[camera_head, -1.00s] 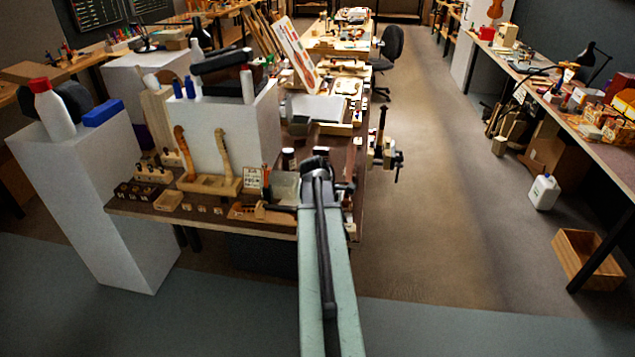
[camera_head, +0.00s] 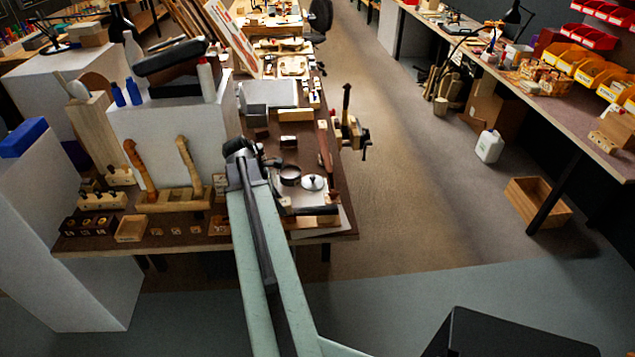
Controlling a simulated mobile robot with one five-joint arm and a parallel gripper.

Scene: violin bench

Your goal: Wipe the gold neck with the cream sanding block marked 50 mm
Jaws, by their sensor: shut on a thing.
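Two violin necks stand upright in a wooden holder (camera_head: 175,203) near the bench's front edge. The left neck (camera_head: 137,166) is orange-brown; the right neck (camera_head: 189,162) is paler and more golden. My gripper (camera_head: 240,150) is at the far end of my arm, to the right of the right neck in the picture and apart from it. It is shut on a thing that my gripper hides. I cannot make out the cream sanding block or a 50 mm mark. Small pale labelled pieces (camera_head: 177,230) lie in front of the holder, too small to read.
A tall white block (camera_head: 168,125) with bottles and a dark cushion stands behind the necks. A small wooden tray (camera_head: 131,229) and a dark slotted holder (camera_head: 90,225) are to their left. A round-lidded pot (camera_head: 313,183) is right of my arm.

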